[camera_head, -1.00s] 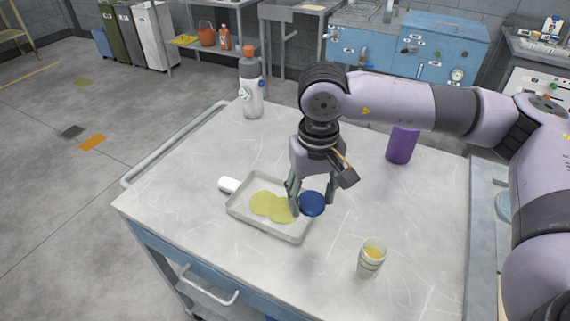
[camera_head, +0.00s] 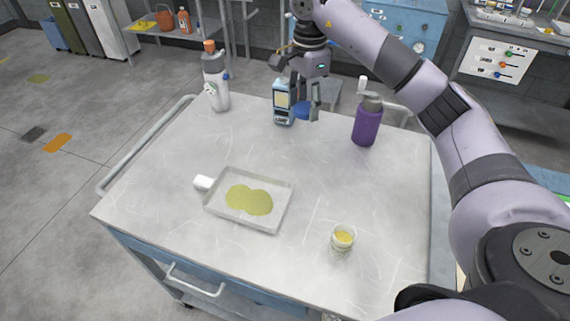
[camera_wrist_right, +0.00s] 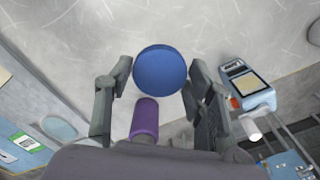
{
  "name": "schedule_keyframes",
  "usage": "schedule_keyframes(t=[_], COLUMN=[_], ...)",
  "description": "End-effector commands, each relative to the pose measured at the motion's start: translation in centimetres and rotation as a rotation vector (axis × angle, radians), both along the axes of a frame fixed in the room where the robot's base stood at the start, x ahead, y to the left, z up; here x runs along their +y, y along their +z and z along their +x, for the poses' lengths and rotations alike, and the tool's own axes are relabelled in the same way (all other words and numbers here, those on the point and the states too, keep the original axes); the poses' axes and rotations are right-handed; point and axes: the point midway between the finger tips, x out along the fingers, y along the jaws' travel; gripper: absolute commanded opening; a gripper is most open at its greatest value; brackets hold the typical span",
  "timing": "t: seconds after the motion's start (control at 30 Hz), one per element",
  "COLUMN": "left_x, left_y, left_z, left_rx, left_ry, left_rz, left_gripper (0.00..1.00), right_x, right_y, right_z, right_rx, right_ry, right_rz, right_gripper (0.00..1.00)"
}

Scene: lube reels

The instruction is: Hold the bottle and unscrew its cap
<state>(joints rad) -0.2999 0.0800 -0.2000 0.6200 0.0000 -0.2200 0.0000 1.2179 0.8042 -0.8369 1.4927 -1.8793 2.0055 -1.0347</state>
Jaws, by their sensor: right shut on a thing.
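A white and grey bottle (camera_head: 216,85) with an orange cap (camera_head: 209,45) stands upright at the table's back left, apart from my gripper. A purple bottle (camera_head: 367,125) with a white pump-like top stands at the back right; its purple body also shows in the wrist view (camera_wrist_right: 145,116). My right gripper (camera_head: 302,108) is above the table's far side, between the two bottles. It is shut on a round blue piece (camera_wrist_right: 160,70), which sits between its fingers (camera_wrist_right: 161,75). My left gripper is not in view.
A blue handheld device (camera_head: 283,100) with a screen stands just left of my right gripper; it also shows in the wrist view (camera_wrist_right: 247,85). A shallow tray (camera_head: 215,208) with yellow liquid and a cup (camera_head: 342,240) are nearer. The middle of the table is clear.

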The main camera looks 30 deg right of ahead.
Motion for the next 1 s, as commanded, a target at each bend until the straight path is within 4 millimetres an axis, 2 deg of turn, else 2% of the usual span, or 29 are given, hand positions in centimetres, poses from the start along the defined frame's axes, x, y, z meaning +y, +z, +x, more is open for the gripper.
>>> schedule_keyframes(t=[0.1,0.5,0.6,0.87,1.0], left_x=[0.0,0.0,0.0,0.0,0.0], left_y=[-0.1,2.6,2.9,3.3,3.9], left_z=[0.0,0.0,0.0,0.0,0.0], left_rx=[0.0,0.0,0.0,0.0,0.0], left_ry=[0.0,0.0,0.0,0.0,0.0], left_rz=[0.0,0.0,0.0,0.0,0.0], left_gripper=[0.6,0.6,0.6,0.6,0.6], right_x=[0.0,0.1,0.0,0.1,0.1], right_y=[-2.7,-12.6,-14.1,-16.2,-18.4], right_z=[-0.2,-0.2,-0.1,-0.1,-0.1], right_rx=[0.009,0.007,0.004,0.003,0.005], right_ry=[-0.003,0.0,-0.001,0.001,0.0], right_rz=[0.0,0.0,-0.001,0.0,0.0], right_gripper=[0.16,0.16,0.16,0.16,0.16])
